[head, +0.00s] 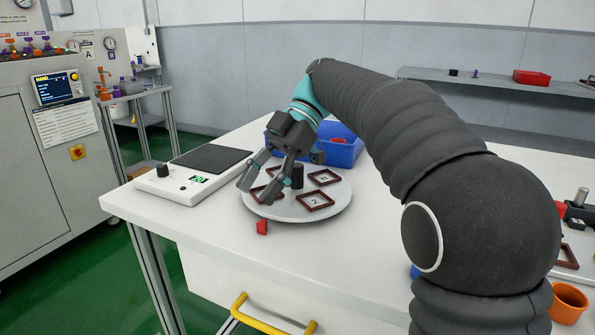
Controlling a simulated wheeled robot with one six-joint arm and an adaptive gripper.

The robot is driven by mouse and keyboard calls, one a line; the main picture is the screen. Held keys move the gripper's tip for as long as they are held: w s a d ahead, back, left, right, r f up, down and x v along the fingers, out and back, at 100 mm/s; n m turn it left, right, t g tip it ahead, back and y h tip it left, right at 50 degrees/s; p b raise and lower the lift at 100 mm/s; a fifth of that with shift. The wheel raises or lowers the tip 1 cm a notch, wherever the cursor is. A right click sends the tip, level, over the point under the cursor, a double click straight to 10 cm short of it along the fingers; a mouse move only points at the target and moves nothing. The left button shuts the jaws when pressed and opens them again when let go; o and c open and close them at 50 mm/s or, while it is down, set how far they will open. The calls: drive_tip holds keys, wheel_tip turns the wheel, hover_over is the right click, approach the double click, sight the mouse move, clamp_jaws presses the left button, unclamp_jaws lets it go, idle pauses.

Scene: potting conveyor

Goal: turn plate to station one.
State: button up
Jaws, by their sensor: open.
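The round light-grey plate (334,212) lies on the white table, with several dark red square frames on it. The frame nearest the front right (315,201) bears a mark like "2"; another frame (324,177) sits behind it, and others are partly hidden by my gripper. A dark upright knob (297,176) stands near the plate's middle. My gripper (256,194) is open, its fingers pointing down over the plate's left part, beside the knob. I cannot tell whether a finger touches anything. A small red piece (262,227) stands at the plate's front edge.
A white scale-like device (180,186) with a dark pad and green display stands left of the plate. A blue bin (345,153) stands behind the plate. An orange cup (568,303) is at the right. The table's front edge has a yellow handle (240,301) below it.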

drive_tip(key=shift+s+r, duration=0.1)
drive_tip(key=shift+s, duration=0.15)
drive_tip(key=shift+s+a, duration=0.1)
drive_tip(key=shift+s, duration=0.15)
drive_tip(key=shift+a, duration=0.1)
drive_tip(key=shift+w+d, duration=0.1)
drive_tip(key=shift+d, duration=0.1)
drive_tip(key=shift+t+h, duration=0.3)
drive_tip(key=shift+h, duration=0.1)
